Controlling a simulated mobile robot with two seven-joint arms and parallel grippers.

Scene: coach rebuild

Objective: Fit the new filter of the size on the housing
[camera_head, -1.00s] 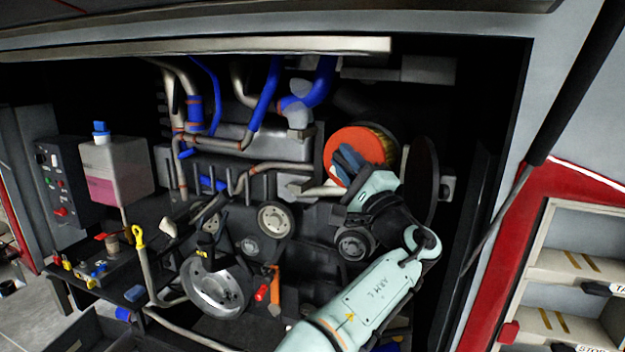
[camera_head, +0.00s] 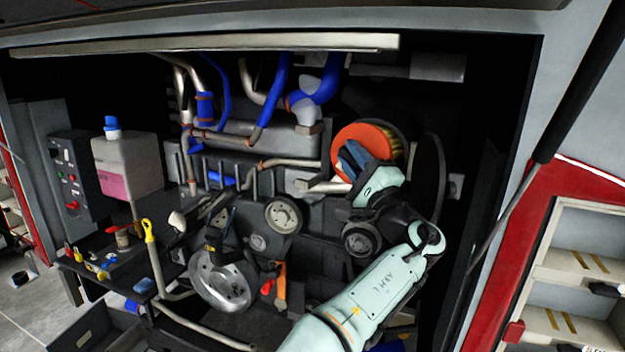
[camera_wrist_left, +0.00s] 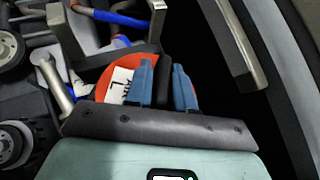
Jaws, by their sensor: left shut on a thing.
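The filter (camera_head: 357,138) has an orange-red end face and a yellow pleated side, and sits at the upper right of the engine bay in the head view. My left gripper (camera_head: 352,160), with blue fingers, is shut on it at its near face. In the left wrist view the orange face (camera_wrist_left: 113,71) shows behind the fingers, with a white label (camera_wrist_left: 119,86) bearing a dark mark, partly covered. A dark round disc (camera_head: 430,180) stands upright just right of the filter. The housing behind the filter is dark; I cannot tell how far in the filter sits. My right gripper is out of view.
Blue hoses and metal pipes (camera_head: 268,110) run left of the filter. Pulleys (camera_head: 283,215) lie below left. A bay wall and strut (camera_head: 548,150) bound the right. A parts shelf (camera_head: 585,262) stands at the far right, and a tank with pink fluid (camera_head: 127,165) at the left.

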